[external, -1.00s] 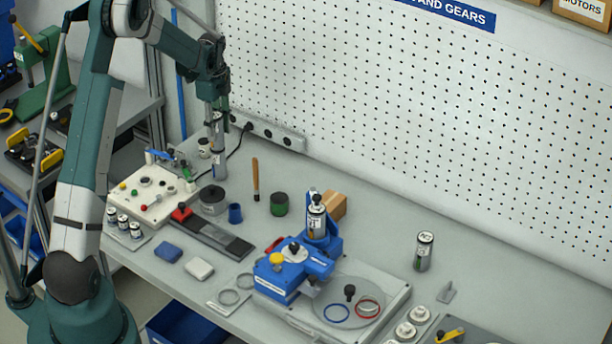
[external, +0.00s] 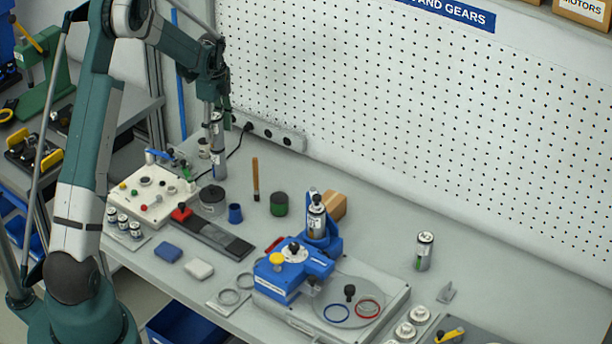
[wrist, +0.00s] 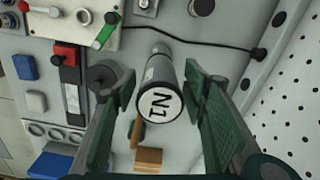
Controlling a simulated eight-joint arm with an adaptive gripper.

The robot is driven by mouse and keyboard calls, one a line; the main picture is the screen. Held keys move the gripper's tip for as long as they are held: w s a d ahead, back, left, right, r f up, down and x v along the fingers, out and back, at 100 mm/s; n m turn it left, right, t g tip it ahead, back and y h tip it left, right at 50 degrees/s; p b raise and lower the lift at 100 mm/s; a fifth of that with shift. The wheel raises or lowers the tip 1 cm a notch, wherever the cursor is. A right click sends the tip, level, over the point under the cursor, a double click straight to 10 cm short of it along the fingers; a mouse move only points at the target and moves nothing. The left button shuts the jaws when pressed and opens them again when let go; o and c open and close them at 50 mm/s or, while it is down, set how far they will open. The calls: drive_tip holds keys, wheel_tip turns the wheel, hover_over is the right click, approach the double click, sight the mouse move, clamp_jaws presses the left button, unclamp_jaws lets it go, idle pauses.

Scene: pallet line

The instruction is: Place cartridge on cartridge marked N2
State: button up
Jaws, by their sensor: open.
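A cartridge with a white end marked N1 (wrist: 158,105) lies between my fingers in the wrist view. In the external view this upper cartridge (external: 217,129) stands upright on another cartridge (external: 219,166) at the back left of the bench. The lower one's mark is not readable. My gripper (external: 216,108) is around the upper part of the stack with its fingers spread. In the wrist view my gripper (wrist: 159,84) is open, with gaps on both sides of the N1 cartridge.
A white control box (external: 150,195) and a black round part (external: 212,201) stand close to the stack. A blue fixture (external: 290,272) holds another cylinder (external: 316,216). The pegboard wall (external: 420,130) is behind. The bench between fixture and pegboard is mostly clear.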

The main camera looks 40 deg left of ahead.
wheel_tip(320, 180, up, 12)
drive_tip(key=shift+r+b, duration=0.1)
drive_tip(key=shift+b, duration=0.6)
idle(0.5)
drive_tip(key=shift+d, duration=0.1)
drive_tip(key=shift+s+d+r, duration=0.15)
drive_tip(key=shift+d+r, duration=0.05)
drive_tip(key=shift+r, duration=0.05)
drive_tip(key=s+d+r+n+t, duration=0.3)
drive_tip(key=s+d+r+n, duration=0.5)
drive_tip(key=s+d+r, duration=0.95)
drive_tip(key=s+d+f+n+t, duration=0.2)
drive_tip(key=s+d+n, duration=0.2)
drive_tip(key=s, duration=0.8)
drive_tip(key=s+d+f+n+t, duration=0.2)
drive_tip(key=s+d, duration=0.6)
drive_tip(key=s, duration=0.5)
drive_tip(key=shift+d+f+n, duration=0.4)
drive_tip(key=shift+f+n, duration=0.15)
drive_tip(key=shift+n, duration=0.35)
